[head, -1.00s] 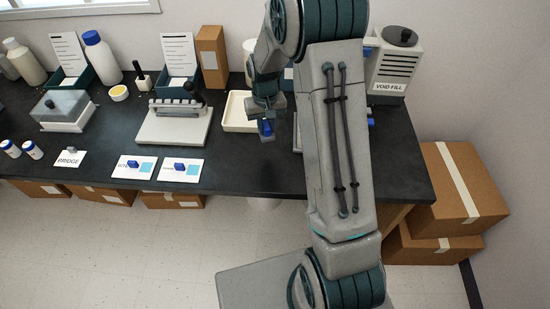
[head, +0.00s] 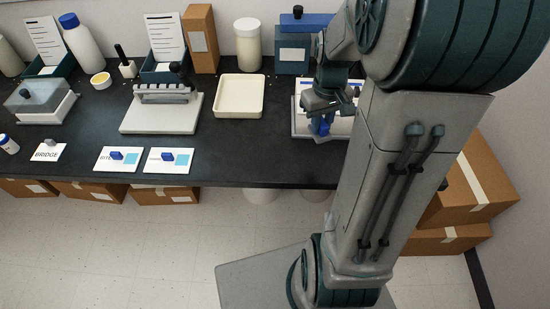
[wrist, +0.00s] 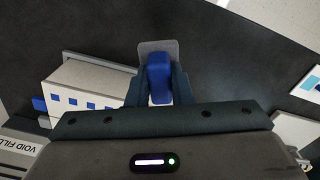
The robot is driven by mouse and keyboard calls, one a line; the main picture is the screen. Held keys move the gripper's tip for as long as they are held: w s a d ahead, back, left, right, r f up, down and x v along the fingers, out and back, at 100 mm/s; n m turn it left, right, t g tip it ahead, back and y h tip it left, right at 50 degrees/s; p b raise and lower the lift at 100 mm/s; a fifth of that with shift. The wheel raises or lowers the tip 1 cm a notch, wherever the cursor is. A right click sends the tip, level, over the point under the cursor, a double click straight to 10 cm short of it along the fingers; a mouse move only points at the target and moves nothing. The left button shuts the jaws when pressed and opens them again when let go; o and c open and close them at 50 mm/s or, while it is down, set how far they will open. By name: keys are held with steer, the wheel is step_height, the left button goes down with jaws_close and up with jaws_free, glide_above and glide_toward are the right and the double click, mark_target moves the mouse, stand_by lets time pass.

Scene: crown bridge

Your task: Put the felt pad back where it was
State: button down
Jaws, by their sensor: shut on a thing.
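My gripper (head: 322,112) is above the right part of the counter, at the front of a white tray-like unit (head: 300,127). In the wrist view my gripper (wrist: 158,90) is shut on a blue block (wrist: 159,70), with a flat grey rounded piece (wrist: 158,45) at its far end. This looks like the felt pad with a blue grip, though I cannot be sure. The blue block (head: 321,127) also shows below my fingers in the head view. The white unit with a row of blue squares (wrist: 90,82) lies left of the fingers in the wrist view, apart from the block.
An empty cream tray (head: 240,112) lies left of the white unit. Two white cards (head: 170,168) with blue blocks and light blue squares lie near the front edge. A blue-lidded box (head: 293,52) and a white jar (head: 247,45) stand behind. Dark counter between is bare.

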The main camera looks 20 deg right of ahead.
steer(key=w+a+f, duration=0.1)
steer(key=a+f, duration=0.1)
steer(key=a, duration=0.1)
steer(key=w+a+f, duration=0.1)
steer(key=a+f, duration=0.1)
steer(key=a, duration=0.2)
steer(key=w+a+f, duration=0.1)
steer(key=a+f, duration=0.1)
steer(key=a, duration=0.1)
steer(key=shift+w+a+f+p, duration=0.35)
steer(key=shift+a+f+p, duration=0.05)
steer(key=shift+f, duration=2)
steer(key=shift+f, duration=0.2)
steer(key=c, duration=1.3)
jaws_free()
steer(key=shift+r, duration=0.15)
